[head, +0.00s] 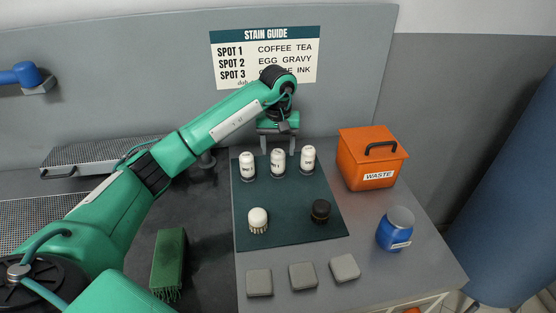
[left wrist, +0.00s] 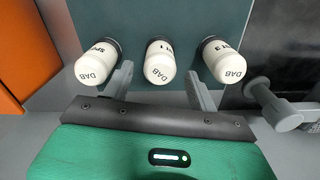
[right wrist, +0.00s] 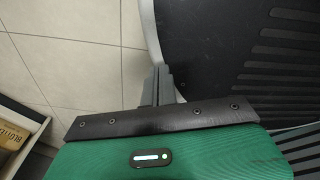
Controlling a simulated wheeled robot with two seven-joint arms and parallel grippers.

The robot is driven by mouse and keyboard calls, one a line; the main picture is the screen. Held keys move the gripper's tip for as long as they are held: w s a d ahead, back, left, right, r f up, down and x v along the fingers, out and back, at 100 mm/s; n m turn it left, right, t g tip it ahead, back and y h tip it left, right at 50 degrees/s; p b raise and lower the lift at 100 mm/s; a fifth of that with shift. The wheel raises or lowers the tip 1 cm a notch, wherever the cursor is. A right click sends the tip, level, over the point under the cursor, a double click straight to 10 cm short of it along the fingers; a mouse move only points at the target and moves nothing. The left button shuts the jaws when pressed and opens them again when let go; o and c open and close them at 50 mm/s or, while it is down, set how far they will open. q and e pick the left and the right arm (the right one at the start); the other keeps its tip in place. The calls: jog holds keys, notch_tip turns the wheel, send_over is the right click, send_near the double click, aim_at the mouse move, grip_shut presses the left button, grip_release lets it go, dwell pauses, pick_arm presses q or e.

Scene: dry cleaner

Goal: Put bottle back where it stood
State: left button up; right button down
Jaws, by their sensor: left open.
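Three white bottles stand upright in a row at the back of a dark green mat (head: 285,200): a left one (head: 247,165), a middle one (head: 278,162) and a right one (head: 308,159). In the left wrist view their caps read DAB; the middle bottle (left wrist: 160,62) shows a 1 and the one on the right (left wrist: 223,60) a 3. My left gripper (head: 277,145) is open behind the row, its fingers (left wrist: 160,88) spread on either side of the middle bottle, with no grip visible. My right gripper (right wrist: 158,85) is shut and empty, above the floor.
A white-topped brush (head: 258,220) and a black round item (head: 320,211) stand on the mat. An orange waste bin (head: 370,160), a blue jar (head: 395,229), several grey pads (head: 302,276) and a green brush (head: 168,264) surround it. A stain guide (head: 264,58) hangs behind.

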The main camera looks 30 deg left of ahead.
pick_arm(q)
notch_tip(320, 180, up, 6)
jog(key=shift+f+b, duration=0.2)
jog(key=shift+b, duration=0.25)
jog(key=shift+r, duration=0.65)
pick_arm(e)
jog(key=shift+w+d+f, duration=0.1)
jog(key=shift+w+f, duration=0.05)
jog(key=shift+w, duration=0.75)
jog(key=shift+w, duration=0.15)
